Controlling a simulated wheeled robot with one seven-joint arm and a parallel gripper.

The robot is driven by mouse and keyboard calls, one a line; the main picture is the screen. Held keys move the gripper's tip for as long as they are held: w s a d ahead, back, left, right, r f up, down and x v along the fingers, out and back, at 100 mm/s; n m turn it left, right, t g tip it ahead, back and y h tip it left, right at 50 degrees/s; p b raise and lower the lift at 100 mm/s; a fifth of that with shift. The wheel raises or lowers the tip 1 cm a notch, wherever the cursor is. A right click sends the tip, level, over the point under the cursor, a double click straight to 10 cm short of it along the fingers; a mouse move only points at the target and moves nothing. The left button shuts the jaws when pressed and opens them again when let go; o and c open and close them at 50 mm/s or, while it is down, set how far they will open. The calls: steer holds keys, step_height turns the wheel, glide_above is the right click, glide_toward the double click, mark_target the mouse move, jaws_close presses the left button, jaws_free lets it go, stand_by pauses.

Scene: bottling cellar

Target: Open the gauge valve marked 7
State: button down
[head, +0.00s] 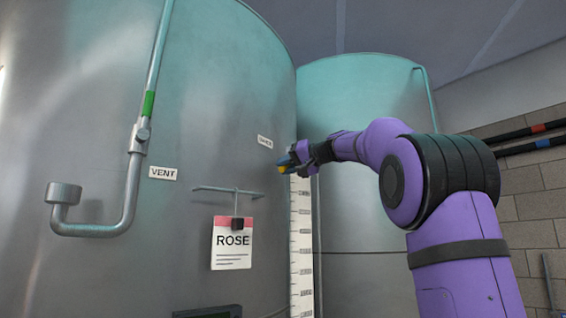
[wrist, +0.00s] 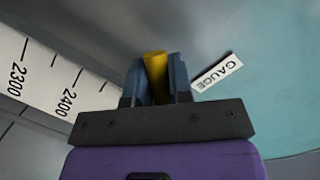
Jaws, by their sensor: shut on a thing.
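My gripper (head: 287,160) is at the right edge of the large near tank, at the top of the level scale. Its two blue fingers (wrist: 157,66) are shut on a yellow valve handle (wrist: 156,82), which stands between them in the wrist view. In the head view only a bit of the yellow handle (head: 283,170) shows below the fingers. The valve body is hidden by my gripper. A white label reading GAUGE (wrist: 217,75) is on the tank just right of the fingers; it also shows in the head view (head: 265,141). No number 7 is readable.
The white level scale (head: 302,245) runs down beside the near tank (head: 200,110). A vent pipe (head: 130,190) with a VENT label (head: 163,173) is at left. A ROSE card (head: 232,243) hangs from a thin bar (head: 215,190). A second tank (head: 360,100) stands behind.

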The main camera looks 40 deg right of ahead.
steer(key=shift+d+f+n+g+h, duration=0.3)
steer(key=shift+d+f+n+h, duration=0.15)
steer(key=shift+n, duration=0.45)
steer(key=shift+d, duration=0.1)
steer(key=c, duration=1)
jaws_free()
steer(key=shift+c, duration=0.2)
